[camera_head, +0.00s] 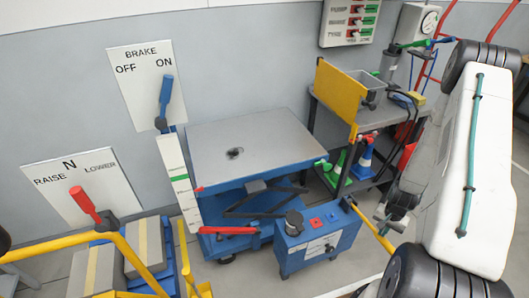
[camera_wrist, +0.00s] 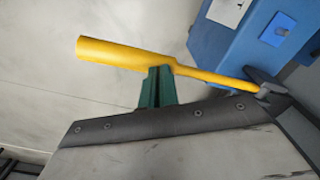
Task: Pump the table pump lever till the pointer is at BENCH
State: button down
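The yellow pump lever (camera_head: 375,232) sticks out from the right side of the blue pump box (camera_head: 320,243). In the wrist view the lever (camera_wrist: 215,78) runs from its pivot at right to a thicker handle at left. My gripper (camera_head: 385,213) is at the lever. Its green fingertips (camera_wrist: 159,72) overlap the lever's lower edge where handle meets rod; grip or contact is unclear. A white scale (camera_head: 174,155) with a green band stands left of the grey-topped lift table (camera_head: 255,145). A red pointer (camera_head: 198,189) sits slightly below the band. No BENCH label is readable.
A blue brake lever (camera_head: 166,90) stands nearer ON. A red lever (camera_head: 85,203) has its tip below N on the RAISE/LOWER plate (camera_head: 65,180). A cart (camera_head: 375,115) stands behind the lever. Yellow rails and boxes (camera_head: 95,270) are at front left.

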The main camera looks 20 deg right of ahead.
jog(key=shift+w+f, duration=0.1)
jog(key=shift+f, duration=0.55)
notch_tip(320, 180, up, 15)
dwell(0.4)
dwell(0.5)
jog(key=shift+f, duration=7.55)
notch_tip(320, 180, up, 15)
jog(key=shift+r, duration=0.15)
